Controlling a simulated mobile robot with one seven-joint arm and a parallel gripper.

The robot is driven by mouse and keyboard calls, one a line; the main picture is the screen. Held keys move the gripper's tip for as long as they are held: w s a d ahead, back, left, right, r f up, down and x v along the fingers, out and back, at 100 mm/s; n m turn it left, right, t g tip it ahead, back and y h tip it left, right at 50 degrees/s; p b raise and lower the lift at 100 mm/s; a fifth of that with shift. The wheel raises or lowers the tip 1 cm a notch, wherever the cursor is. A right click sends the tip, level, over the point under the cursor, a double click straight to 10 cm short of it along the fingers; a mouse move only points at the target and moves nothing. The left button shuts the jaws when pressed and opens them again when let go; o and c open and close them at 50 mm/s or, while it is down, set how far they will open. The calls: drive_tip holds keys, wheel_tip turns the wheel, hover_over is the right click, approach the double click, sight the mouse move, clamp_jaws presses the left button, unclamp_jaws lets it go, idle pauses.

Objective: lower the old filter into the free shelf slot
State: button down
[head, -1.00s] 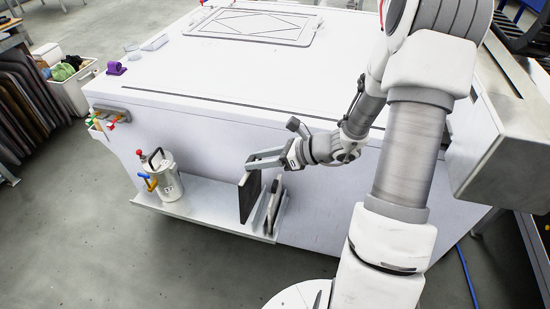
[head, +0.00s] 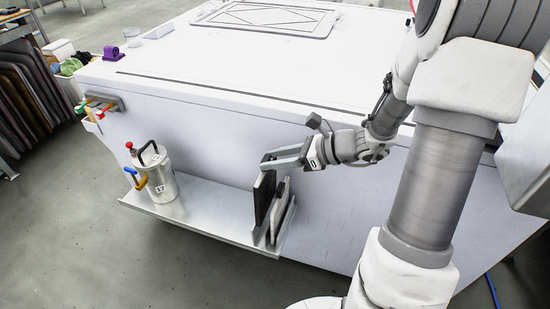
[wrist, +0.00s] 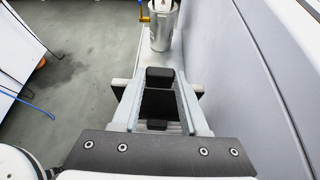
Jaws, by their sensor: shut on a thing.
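My gripper (head: 270,161) is shut on the top edge of a dark, flat panel, the old filter (head: 264,194), which hangs upright at the right end of the metal shelf. In the wrist view the filter's dark end (wrist: 119,86) sticks out beside my gripper (wrist: 158,100). Just right of it in the head view, a second grey-edged panel (head: 284,207) leans in the shelf's rack. The shelf (head: 210,212) runs along the front of the white cabinet. The filter's lower edge is close to the rack; I cannot tell whether it is inside a slot. The slot is hidden.
A metal canister (head: 160,178) with a black handle and a yellow-and-blue valve lever stands on the shelf's left part. The shelf between canister and filter is bare. The white cabinet's front wall (head: 215,140) is close behind the shelf. Coloured-handled tools (head: 98,106) sit at its left corner.

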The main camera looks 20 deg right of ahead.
sight(269, 182)
wheel_tip(269, 182, down, 6)
drive_tip(key=b, duration=0.3)
drive_tip(key=shift+r+b, duration=0.15)
drive_tip(key=shift+b, duration=0.15)
drive_tip(key=shift+f, duration=1.35)
drive_tip(key=shift+r, duration=0.15)
drive_tip(key=shift+r+p, duration=3.45)
drive_tip(key=shift+r, duration=0.65)
drive_tip(key=shift+f, duration=0.15)
